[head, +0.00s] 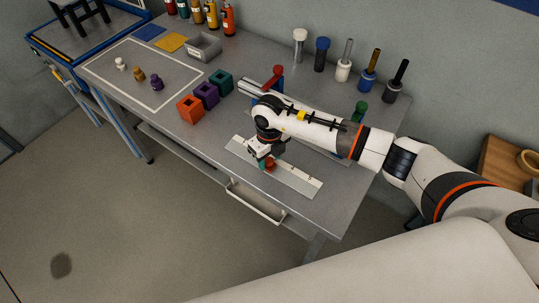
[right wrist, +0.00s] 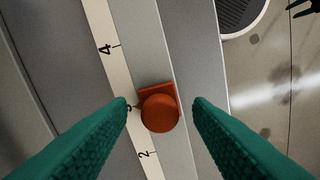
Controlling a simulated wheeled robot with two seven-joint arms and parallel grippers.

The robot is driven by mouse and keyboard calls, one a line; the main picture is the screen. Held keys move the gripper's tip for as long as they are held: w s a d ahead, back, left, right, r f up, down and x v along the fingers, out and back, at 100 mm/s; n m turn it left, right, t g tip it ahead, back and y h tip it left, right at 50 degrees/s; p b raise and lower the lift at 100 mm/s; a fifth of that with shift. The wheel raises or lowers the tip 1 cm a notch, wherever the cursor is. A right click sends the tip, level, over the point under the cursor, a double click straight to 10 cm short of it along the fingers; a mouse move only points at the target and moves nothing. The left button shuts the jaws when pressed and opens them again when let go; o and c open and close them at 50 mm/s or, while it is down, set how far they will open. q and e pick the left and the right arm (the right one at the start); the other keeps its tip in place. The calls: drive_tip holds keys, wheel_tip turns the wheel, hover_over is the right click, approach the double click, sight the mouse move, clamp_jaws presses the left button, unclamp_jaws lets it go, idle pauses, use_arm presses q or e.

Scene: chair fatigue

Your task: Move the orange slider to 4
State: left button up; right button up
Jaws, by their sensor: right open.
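The orange slider (right wrist: 159,108) is a round knob on a small square base, on the light rail (head: 300,183) near the table's front edge. In the right wrist view, the scale (right wrist: 124,100) beside it shows a 4 above and a 2 below. The slider is about midway between them, by a mark partly hidden by a finger. My right gripper (right wrist: 160,108) is open, its green fingers on either side of the knob with visible gaps. In the head view, the slider (head: 271,164) shows beside my right gripper (head: 265,163).
Orange (head: 189,109), purple (head: 206,95) and teal (head: 221,82) blocks stand left of the rail. A red-topped lever (head: 277,75) is behind my right arm. Several handled tools stand at the back. A drawer (head: 255,203) hangs open below the front edge.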

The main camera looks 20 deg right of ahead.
drive_tip(key=shift+c, duration=1)
clamp_jaws()
drive_tip(key=s+d, duration=0.2)
drive_tip(key=s+d+p, duration=0.1)
drive_tip(key=s+d, duration=0.1)
drive_tip(key=s, duration=0.1)
use_arm(q)
drive_tip(key=shift+s+a+r, duration=0.1)
drive_tip(key=shift+s+r, duration=0.45)
use_arm(e)
drive_tip(key=shift+w+a, duration=0.15)
drive_tip(key=shift+o, duration=1)
unclamp_jaws()
